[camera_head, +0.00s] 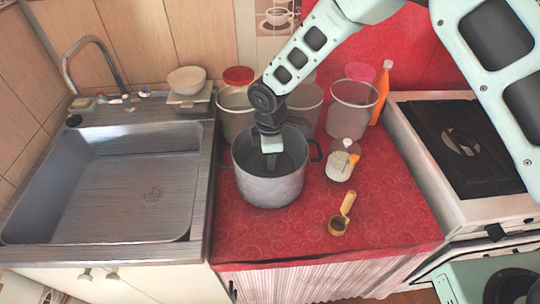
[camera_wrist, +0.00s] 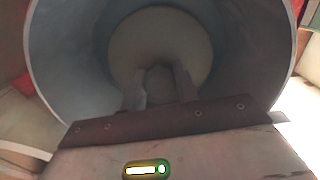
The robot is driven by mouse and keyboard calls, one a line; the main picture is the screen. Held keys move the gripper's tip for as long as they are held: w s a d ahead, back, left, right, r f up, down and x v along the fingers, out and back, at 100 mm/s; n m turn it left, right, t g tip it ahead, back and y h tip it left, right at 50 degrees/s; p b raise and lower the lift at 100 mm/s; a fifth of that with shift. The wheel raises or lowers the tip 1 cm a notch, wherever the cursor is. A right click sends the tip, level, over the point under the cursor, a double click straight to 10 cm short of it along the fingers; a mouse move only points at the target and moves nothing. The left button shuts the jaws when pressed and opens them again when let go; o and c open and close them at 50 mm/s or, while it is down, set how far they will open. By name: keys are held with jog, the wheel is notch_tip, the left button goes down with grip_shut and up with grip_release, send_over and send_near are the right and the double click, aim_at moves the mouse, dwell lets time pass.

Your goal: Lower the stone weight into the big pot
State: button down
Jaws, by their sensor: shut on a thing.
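The big pot (camera_head: 268,188) is grey metal and stands upright on the red cloth, with a dark handle at its right side. My gripper (camera_head: 271,163) points down through the pot's open top, its lower end inside the rim. In the wrist view the pot's inner wall (camera_wrist: 75,65) surrounds my gripper (camera_wrist: 160,86), and the paler pot floor lies beyond. The fingers are shut on the stone weight (camera_wrist: 160,76), a rounded grey-brown thing between them. In the head view the stone is hidden; its gap to the floor cannot be told.
Tall containers (camera_head: 352,108) stand close behind the pot, and an orange bottle (camera_head: 381,92) is at the back right. The sink (camera_head: 110,190) is left, the stove (camera_head: 465,150) right. The front cloth is clear.

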jog(key=shift+f+b, duration=0.55)
jog(key=shift+f, duration=0.3)
dwell(0.5)
jog(key=c, duration=1)
grip_release()
jog(key=shift+o, duration=0.2)
notch_tip(320, 180, up, 16)
jog(key=b, duration=0.2)
jog(key=s+d+r+m, duration=0.1)
jog(key=s+d+m, duration=0.2)
jog(key=s, duration=0.6)
jog(key=s+d+r+m, duration=0.2)
jog(key=s+d+m, duration=0.2)
jog(key=s, duration=0.5)
jog(key=s+d+r+m, duration=0.1)
jog(key=s+d+m, duration=0.3)
jog(key=s, duration=0.5)
jog(key=shift+d+r+y, duration=0.15)
jog(key=shift+d+y, duration=0.15)
jog(key=shift+d, duration=0.25)
